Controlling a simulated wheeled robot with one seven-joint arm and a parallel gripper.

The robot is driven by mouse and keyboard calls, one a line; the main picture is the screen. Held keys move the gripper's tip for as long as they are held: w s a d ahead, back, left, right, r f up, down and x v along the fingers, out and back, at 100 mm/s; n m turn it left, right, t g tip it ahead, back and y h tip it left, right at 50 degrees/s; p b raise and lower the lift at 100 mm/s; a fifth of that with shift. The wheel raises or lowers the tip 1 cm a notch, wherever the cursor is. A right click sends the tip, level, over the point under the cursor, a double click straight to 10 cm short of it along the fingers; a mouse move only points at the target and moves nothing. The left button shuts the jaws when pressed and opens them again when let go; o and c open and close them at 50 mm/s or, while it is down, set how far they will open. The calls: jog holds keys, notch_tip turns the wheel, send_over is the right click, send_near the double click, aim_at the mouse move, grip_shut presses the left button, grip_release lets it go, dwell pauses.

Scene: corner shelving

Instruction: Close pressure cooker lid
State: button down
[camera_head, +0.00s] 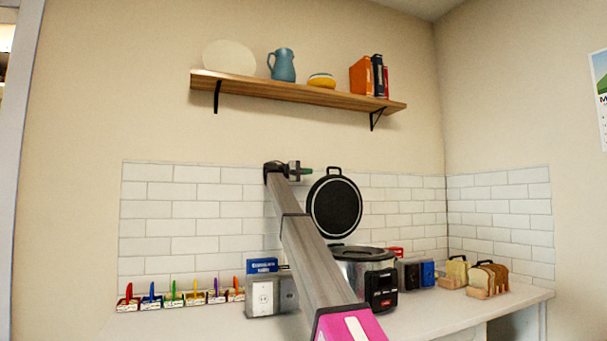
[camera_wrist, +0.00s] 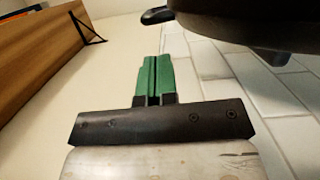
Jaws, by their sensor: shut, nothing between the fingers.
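The pressure cooker (camera_head: 370,272) stands on the counter, a silver pot with a dark front panel. Its round black lid (camera_head: 335,207) is raised upright above the back of the pot, with a loop handle (camera_head: 334,171) at its top. My gripper (camera_head: 307,171) is just left of the lid's top edge, near handle height, with green fingers shut and empty. In the wrist view the green fingers (camera_wrist: 153,75) lie together, and the dark lid (camera_wrist: 250,22) is at upper right, apart from them. My arm hides the pot's left side.
A wooden shelf (camera_head: 300,93) with a plate, jug, bowls and books is above. Toasters or bread holders (camera_head: 488,278) stand at right. The wall between shelf and lid is clear.

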jog(key=d, duration=0.6)
jog(key=shift+w, duration=0.35)
jog(key=shift+s+d, duration=0.1)
jog(key=shift+s, duration=0.2)
jog(key=s+d+f+m+y, duration=0.1)
jog(key=s+d+f+m, duration=0.2)
jog(key=s, duration=0.5)
jog(key=s+d+f+m, duration=0.2)
jog(key=s+d+f, duration=0.1)
jog(key=s, duration=0.4)
jog(key=s+d+f+m+y, duration=0.1)
jog(key=s+d+f+m, duration=0.2)
jog(key=s, duration=0.5)
jog(key=s+d+f+m+t, duration=0.1)
jog(key=s+f, duration=0.4)
jog(key=f, duration=0.5)
jog(key=s+d+f+m+t+y, duration=0.1)
jog(key=s+d+f+m, duration=0.2)
jog(key=f, duration=0.8)
jog(key=shift+s+m+t, duration=0.4)
jog(key=shift+s+m, duration=0.5)
